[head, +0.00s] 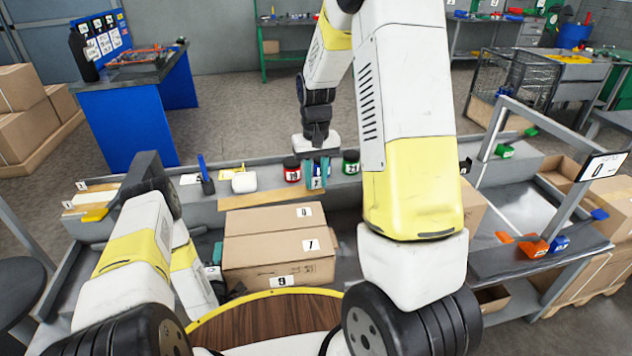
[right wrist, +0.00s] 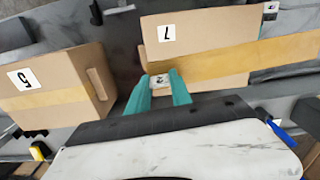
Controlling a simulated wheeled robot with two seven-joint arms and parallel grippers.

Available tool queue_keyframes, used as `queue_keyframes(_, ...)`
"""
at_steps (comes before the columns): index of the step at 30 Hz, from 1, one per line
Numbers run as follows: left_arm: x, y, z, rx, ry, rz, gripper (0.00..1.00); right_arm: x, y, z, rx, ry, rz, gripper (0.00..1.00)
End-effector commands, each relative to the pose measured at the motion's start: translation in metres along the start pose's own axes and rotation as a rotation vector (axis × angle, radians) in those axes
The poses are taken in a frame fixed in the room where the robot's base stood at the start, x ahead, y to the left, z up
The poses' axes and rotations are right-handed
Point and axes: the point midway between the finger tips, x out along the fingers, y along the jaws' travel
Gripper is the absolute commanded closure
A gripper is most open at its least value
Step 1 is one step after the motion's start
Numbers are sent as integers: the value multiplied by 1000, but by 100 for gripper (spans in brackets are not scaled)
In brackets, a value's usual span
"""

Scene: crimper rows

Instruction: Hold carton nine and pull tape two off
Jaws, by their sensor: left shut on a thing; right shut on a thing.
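Carton nine (head: 262,258) is a brown box in front of me with a 9 label on its near side; its top shows in the right wrist view (right wrist: 210,28). My left gripper (head: 216,262) is at its left side, shut on it, fingers mostly hidden by my arm. My right gripper (head: 316,174) is above and beyond the carton's far edge, shut on the labelled end of tape two (head: 250,199). The tan strip stretches left from the fingers behind the carton. In the right wrist view the tape (right wrist: 250,60) runs right from the teal fingers (right wrist: 165,92). Whether it still touches the carton is unclear.
A red jar (head: 292,170) and a green jar (head: 351,163) stand beside my right gripper. Another carton (right wrist: 55,88) labelled 5 is nearby. A round wooden surface with a yellow rim (head: 262,294) lies in front of the carton. A metal frame (head: 548,148) stands at right.

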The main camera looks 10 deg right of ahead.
Motion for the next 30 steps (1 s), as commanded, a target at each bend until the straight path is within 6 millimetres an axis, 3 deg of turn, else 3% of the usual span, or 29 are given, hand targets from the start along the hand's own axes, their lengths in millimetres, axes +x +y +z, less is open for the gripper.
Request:
queue_keyframes(15, -1, -1, -1, 1, 1, -4, 100, -21, 0, 0, 0, 2, 0, 100)
queue_keyframes(26, -1, -1, -1, 1, 1, -4, 100, -24, 0, 0, 0, 0, 0, 100)
queue_keyframes(27, -1, -1, -1, 1, 1, -4, 87, -24, 0, 0, 0, 0, 0, 100)
queue_keyframes(30, -1, -1, 0, 1, 1, -4, 68, -24, 0, 0, 0, 0, 0, 100)
